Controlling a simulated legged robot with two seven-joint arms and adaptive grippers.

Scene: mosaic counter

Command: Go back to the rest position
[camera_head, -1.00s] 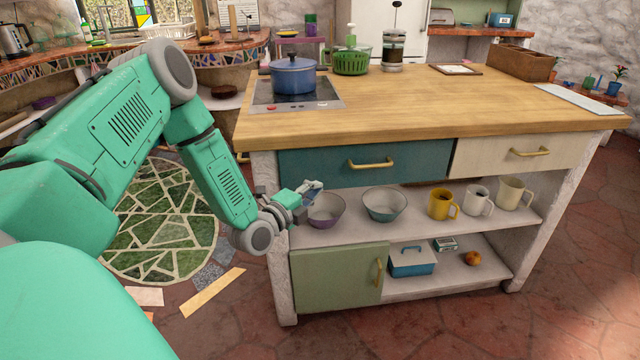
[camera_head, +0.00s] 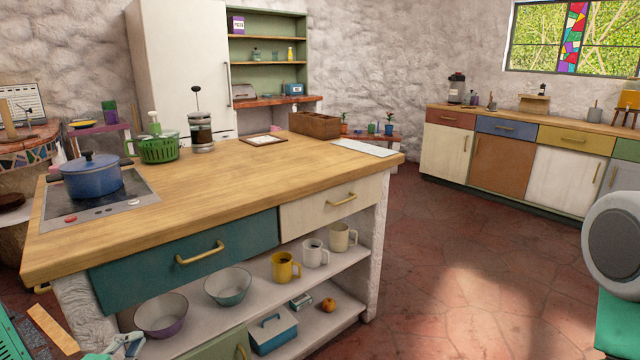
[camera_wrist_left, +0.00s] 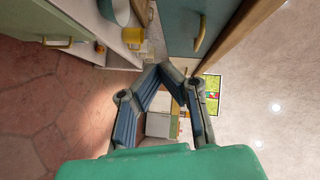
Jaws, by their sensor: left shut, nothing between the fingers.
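My left gripper (camera_head: 128,345) shows at the bottom left of the head view, low in front of the island and near the purple bowl (camera_head: 161,316). I cannot tell whether it touches the bowl. In the left wrist view its fingers (camera_wrist_left: 166,68) come together at the tips with nothing between them. Part of my right arm (camera_head: 614,250) shows at the right edge of the head view; its gripper is out of view.
The wooden-topped island (camera_head: 236,180) fills the left, with a teal drawer (camera_head: 190,262) shut. A blue pot (camera_head: 92,178) stands on the hob (camera_head: 130,193). A teal bowl (camera_head: 228,287) and mugs stand on its shelf. Open floor (camera_head: 470,260) lies to the right.

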